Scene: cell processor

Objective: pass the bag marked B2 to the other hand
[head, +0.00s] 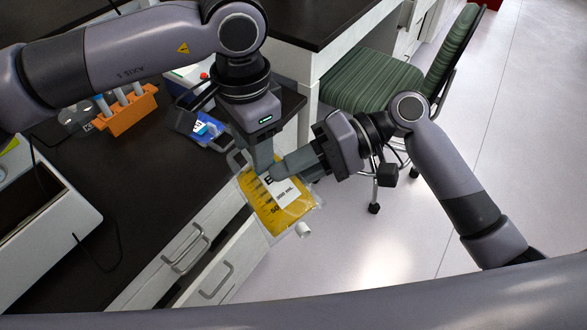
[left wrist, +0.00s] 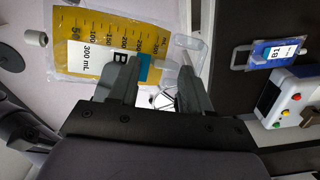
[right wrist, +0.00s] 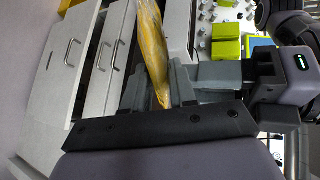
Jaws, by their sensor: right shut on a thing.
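The bag (head: 277,202) holds yellow liquid and has a white label reading "300 mL" and a partly hidden mark starting with B. It hangs in the air in front of the dark bench. My right gripper (head: 273,172) is shut on its upper part; the right wrist view shows the bag (right wrist: 153,50) edge-on between the fingers. My left gripper (head: 260,160) is at the bag's top end, close to the right fingers. In the left wrist view its fingers (left wrist: 158,68) are spread, with the bag's handle end (left wrist: 190,48) just beyond them.
A blue bag marked B1 (left wrist: 282,52) lies on the bench beside a white device with coloured buttons (left wrist: 295,100). An orange rack (head: 127,112) holds tubes on the bench. Drawers (head: 190,250) are below. A green striped chair (head: 370,80) stands to the right over open floor.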

